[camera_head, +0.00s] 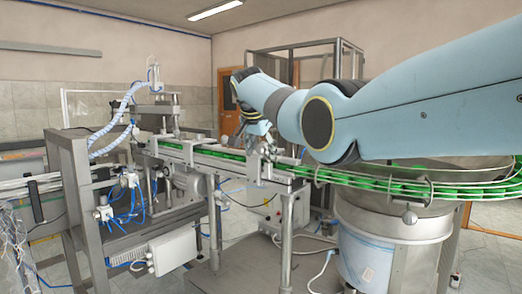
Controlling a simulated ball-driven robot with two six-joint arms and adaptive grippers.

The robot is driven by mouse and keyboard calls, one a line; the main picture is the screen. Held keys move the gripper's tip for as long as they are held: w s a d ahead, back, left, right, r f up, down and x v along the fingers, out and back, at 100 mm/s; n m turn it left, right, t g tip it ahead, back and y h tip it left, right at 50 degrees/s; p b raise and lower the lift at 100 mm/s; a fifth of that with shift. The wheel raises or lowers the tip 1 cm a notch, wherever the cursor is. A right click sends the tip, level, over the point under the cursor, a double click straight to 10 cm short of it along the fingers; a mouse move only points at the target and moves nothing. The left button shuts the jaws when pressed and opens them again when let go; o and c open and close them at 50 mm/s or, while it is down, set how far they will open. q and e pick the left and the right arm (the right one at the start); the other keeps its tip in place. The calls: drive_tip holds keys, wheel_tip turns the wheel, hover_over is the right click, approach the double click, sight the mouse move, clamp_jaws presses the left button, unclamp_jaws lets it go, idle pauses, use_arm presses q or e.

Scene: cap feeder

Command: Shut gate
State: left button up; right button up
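My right arm comes in from the right. Its gripper (262,138) is small in the picture, at the conveyor rail (228,158) near the middle of the view. Its fingers blend with metal parts there, so I cannot tell whether they are open or shut, or touching anything. I cannot make out the gate clearly; the spot around the gripper is cluttered and partly hidden by the wrist. The green chute (400,186) curves from the rail to the right around the round feeder drum (385,240). My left gripper is not in view.
A grey machine frame (75,190) with blue hoses stands at the left. A steel leg (287,240) supports the conveyor. A grey control box (262,212) sits below the rail. A tall framed cabinet (310,55) stands behind. Floor shows at the lower right.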

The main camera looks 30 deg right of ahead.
drive_tip(key=shift+r, duration=0.1)
drive_tip(key=v, duration=1.1)
drive_tip(key=shift+s+a+r, duration=0.2)
drive_tip(key=shift+r, duration=0.05)
